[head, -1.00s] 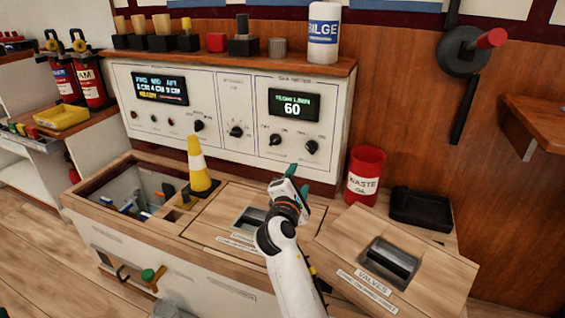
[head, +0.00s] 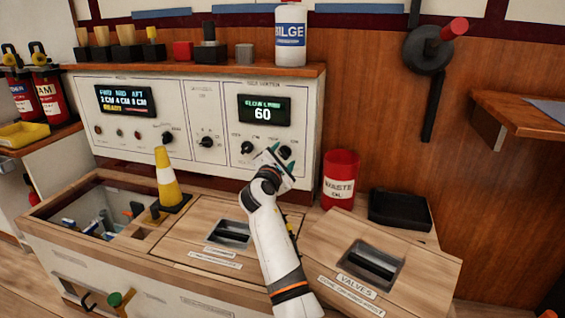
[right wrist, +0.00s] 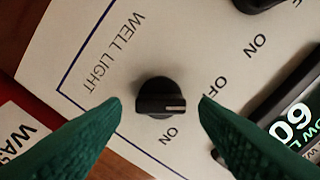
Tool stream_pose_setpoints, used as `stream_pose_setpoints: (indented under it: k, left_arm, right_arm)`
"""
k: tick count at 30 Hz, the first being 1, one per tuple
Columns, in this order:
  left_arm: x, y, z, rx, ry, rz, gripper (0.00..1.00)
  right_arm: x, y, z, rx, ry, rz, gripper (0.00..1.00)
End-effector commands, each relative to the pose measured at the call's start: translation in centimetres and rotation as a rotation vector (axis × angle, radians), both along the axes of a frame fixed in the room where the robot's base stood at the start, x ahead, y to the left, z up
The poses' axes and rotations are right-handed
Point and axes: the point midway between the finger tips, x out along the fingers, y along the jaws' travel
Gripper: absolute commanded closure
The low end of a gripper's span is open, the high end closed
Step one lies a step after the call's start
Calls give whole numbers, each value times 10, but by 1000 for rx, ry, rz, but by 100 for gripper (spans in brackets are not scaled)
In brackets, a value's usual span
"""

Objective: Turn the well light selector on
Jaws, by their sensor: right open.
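The well light selector (right wrist: 158,98) is a black round knob with a bar grip and a white mark, on a white panel between the labels WELL LIGHT and ON. In the right wrist view its mark points right. OFF is printed to its upper right and ON below it. In the head view the selector (head: 285,152) is the right knob under the green display. My right gripper (head: 279,161) is open in front of it. Its green fingers (right wrist: 160,104) stand on either side of the knob, with visible gaps. My left gripper is out of view.
A second knob (head: 246,147) sits left of the selector, below the display reading 60 (head: 263,110). A red waste can (head: 340,178) and a black tray (head: 400,210) stand to the right. A yellow-and-white cone (head: 168,182) stands on the counter at left.

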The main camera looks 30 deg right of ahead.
Motion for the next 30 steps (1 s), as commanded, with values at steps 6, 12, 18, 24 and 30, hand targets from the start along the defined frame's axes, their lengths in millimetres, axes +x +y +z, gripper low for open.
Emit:
stream_pose_setpoints:
  k: [6, 12, 18, 24, 30]
  left_arm:
    - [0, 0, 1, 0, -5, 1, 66]
    - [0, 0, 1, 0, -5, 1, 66]
    - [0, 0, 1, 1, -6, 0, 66]
    - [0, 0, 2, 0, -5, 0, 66]
    - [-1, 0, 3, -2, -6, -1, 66]
  right_arm:
    - [2, -3, 0, 1, -1, 0, 45]
    - [2, -3, 0, 1, -1, 0, 58]
    - [2, -3, 0, 0, 0, 0, 90]
    - [2, -3, 0, 8, -10, 0, 90]
    - [2, -3, 0, 54, -61, 0, 90]
